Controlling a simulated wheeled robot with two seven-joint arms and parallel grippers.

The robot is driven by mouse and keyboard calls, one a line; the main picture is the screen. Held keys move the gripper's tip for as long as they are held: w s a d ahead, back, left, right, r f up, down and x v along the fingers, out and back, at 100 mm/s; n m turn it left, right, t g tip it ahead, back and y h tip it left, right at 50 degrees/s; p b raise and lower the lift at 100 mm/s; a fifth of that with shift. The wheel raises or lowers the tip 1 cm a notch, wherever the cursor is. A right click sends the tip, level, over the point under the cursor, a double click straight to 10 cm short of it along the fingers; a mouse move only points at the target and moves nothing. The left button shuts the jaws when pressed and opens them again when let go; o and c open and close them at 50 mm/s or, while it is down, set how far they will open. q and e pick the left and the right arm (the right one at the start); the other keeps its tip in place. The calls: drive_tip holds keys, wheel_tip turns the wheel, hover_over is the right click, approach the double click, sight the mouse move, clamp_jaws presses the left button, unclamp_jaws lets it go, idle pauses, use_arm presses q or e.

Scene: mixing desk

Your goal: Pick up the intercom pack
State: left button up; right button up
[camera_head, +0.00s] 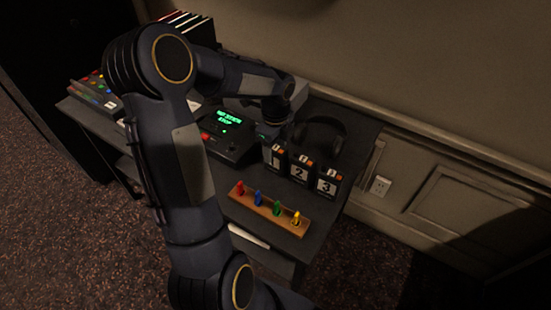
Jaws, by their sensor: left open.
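Three dark intercom packs with white number labels stand in a row at the right part of the desk: pack 1 (272,158), pack 2 (301,168) and pack 3 (326,183). My left arm reaches over the desk from the front. My left gripper (268,131) is open, just behind and above pack 1 in the picture. I cannot tell whether it touches that pack. The fingers are small and dark here. My right gripper is not in view.
A console with a green display (229,133) stands left of the packs. Headphones (324,131) lie behind them. A wooden strip (250,206) with coloured pegs lies in front. A mixer (97,90) is at the far left. The desk's right edge (341,209) is close to the packs.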

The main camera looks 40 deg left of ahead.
use_arm(q)
drive_tip(key=shift+f, duration=0.4)
drive_tip(key=shift+c, duration=0.3)
clamp_jaws()
drive_tip(key=shift+r, duration=0.1)
